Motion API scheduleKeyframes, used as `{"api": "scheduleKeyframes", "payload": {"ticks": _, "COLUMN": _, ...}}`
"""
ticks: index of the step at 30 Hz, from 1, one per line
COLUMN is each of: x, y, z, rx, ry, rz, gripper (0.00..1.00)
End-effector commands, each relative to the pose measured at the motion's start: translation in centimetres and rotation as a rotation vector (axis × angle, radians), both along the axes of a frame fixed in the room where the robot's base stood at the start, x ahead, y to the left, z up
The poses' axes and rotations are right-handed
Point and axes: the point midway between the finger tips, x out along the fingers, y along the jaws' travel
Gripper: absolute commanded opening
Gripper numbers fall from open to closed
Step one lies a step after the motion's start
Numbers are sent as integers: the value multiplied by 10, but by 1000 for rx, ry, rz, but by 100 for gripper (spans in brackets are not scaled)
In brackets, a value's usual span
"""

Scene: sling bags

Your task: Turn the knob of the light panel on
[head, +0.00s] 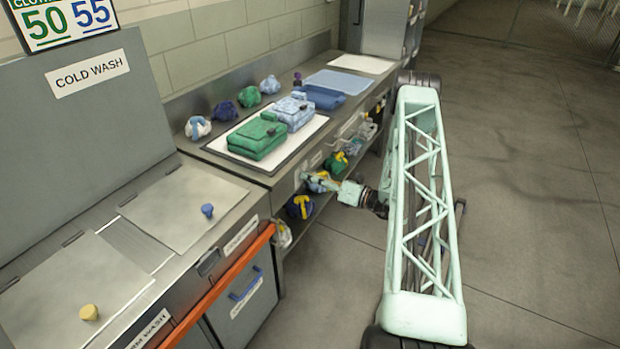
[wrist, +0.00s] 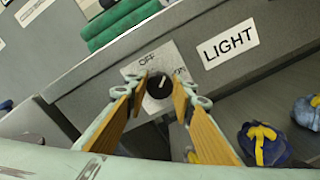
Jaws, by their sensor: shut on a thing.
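The light panel (wrist: 131,71) is a pale plate on the counter's grey front, marked OFF at the top and ON at the right. Its round black knob (wrist: 158,91) carries a short white mark that seems to point up and to the right, between the two words; its exact angle is hard to tell. My gripper (wrist: 159,88) has its tan-padded fingers on either side of the knob, shut on it. In the head view my gripper (head: 325,183) is at the counter front, and the knob is hidden there.
A LIGHT label (wrist: 229,43) is right of the panel. Blue bags with yellow straps (wrist: 263,145) lie on the shelf below. A green bag (head: 258,136) and a light blue bag (head: 294,112) lie on the counter mat. The floor to the right is clear.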

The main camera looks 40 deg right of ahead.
Motion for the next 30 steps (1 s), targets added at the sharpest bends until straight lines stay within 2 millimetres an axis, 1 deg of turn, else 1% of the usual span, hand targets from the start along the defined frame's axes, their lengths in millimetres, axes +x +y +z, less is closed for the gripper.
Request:
{"api": "scheduleKeyframes", "payload": {"ticks": 18, "x": 0, "y": -1, "z": -1, "rx": 445, "ry": 149, "rz": 0, "gripper": 12}}
{"api": "scheduleKeyframes", "payload": {"ticks": 24, "x": 0, "y": -1, "z": -2, "rx": 554, "ry": 186, "rz": 0, "gripper": 12}}
{"api": "scheduleKeyframes", "payload": {"ticks": 30, "x": 0, "y": -1, "z": -2, "rx": 620, "ry": 208, "rz": 0, "gripper": 12}}
